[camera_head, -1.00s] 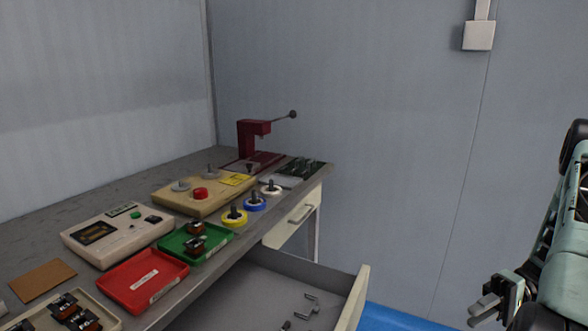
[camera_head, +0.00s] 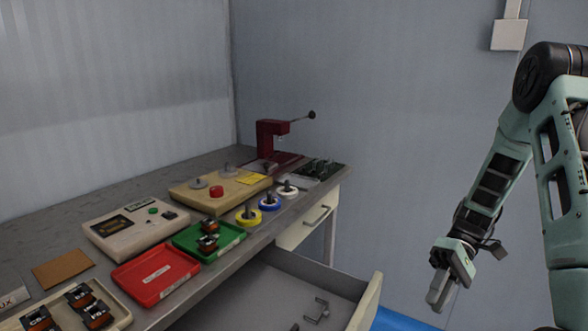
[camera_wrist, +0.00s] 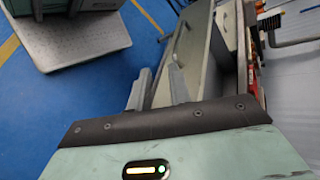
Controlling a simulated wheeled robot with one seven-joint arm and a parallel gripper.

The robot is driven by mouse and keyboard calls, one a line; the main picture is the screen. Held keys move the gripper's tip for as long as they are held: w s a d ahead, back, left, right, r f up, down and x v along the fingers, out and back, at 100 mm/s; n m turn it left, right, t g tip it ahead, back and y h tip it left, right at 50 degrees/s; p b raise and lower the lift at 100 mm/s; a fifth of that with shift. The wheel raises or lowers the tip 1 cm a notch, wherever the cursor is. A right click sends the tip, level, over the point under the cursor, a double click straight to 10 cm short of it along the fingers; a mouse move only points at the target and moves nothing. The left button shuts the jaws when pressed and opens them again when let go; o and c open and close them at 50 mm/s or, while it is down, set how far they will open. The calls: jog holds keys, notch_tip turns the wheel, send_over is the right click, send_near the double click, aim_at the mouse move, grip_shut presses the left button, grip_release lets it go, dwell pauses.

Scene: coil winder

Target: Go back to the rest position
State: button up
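My gripper (camera_head: 440,290) hangs at the lower right, in the air to the right of the open drawer, with its fingers pointing down. In the wrist view my gripper (camera_wrist: 158,90) shows two grey fingers apart with nothing held between them. My teal arm rises behind it on the right. The open drawer (camera_head: 362,306) sticks out from under the workbench (camera_head: 232,262) and holds a few small grey metal pieces (camera_head: 317,310).
The bench carries a red press (camera_head: 270,138), a beige winder (camera_head: 205,194), a meter (camera_head: 130,228), coloured spools (camera_head: 270,203), a green tray (camera_head: 190,238) and a red tray (camera_head: 155,275). In the wrist view a grey platform (camera_wrist: 75,42) stands on blue floor.

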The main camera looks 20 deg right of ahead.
jog(key=a+r+n+g+h, duration=0.15)
jog(key=a+h, duration=0.25)
jog(key=a, duration=0.4)
jog(key=a+r+n+t+h, duration=0.1)
jog(key=a+r+n+h, duration=0.15)
jog(key=a, duration=0.55)
jog(key=s+a+r+n+t+h, duration=0.2)
jog(key=s+a+r+t, duration=0.1)
jog(key=s+a, duration=0.3)
jog(key=s+a+r+n+t+h, duration=0.2)
jog(key=s+a, duration=0.1)
jog(key=a, duration=0.5)
notch_tip(320, 180, up, 13)
jog(key=p, duration=1.2)
jog(key=shift+f+p, duration=0.15)
jog(key=shift+p, duration=0.15)
